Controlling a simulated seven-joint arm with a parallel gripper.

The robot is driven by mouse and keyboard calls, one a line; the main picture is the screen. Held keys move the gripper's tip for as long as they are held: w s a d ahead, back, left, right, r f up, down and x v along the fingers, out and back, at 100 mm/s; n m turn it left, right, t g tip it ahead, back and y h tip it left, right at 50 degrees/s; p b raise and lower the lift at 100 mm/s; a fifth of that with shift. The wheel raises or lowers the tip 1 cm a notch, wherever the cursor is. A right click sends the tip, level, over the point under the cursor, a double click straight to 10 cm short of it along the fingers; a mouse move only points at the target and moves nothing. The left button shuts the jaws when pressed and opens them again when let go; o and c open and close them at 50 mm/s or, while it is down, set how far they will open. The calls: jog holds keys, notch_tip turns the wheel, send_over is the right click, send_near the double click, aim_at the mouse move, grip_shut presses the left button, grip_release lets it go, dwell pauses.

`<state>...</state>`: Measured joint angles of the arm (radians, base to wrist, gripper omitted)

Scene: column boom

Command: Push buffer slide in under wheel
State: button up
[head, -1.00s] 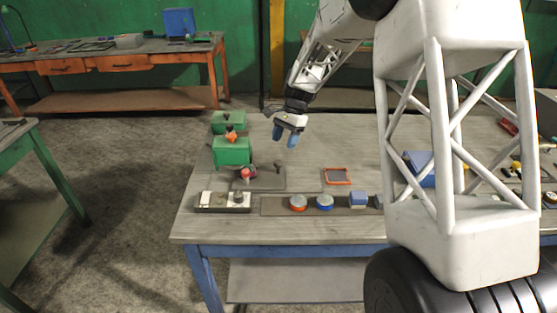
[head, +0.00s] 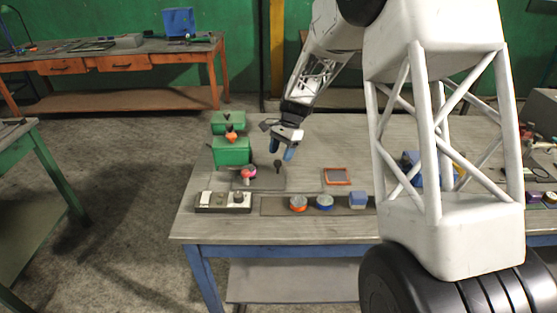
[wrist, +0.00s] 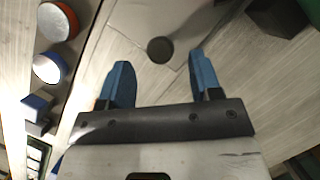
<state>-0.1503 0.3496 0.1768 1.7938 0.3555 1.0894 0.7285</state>
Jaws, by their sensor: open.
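The slide (head: 265,181) is a flat dark grey plate on the table, beside a green machine (head: 231,151). A dark upright knob (head: 277,164) stands on the plate; in the wrist view its round top (wrist: 160,50) shows between and just beyond the fingertips. The wheel (head: 249,174), pinkish red with a pale face, sits over the plate's left part. Whether the plate lies beneath it is hard to tell. My gripper (head: 281,150) is open, with two blue fingers (wrist: 161,66), above the knob and apparently not touching it.
A pale switch box (head: 223,202) stands at the front left. A strip (head: 275,206) beside it carries an orange, a blue disc and a blue block. An orange-framed tray (head: 337,176) lies to the right of the plate. Table between plate and tray is clear.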

aim_at(278, 161)
jog(key=shift+x, duration=1.55)
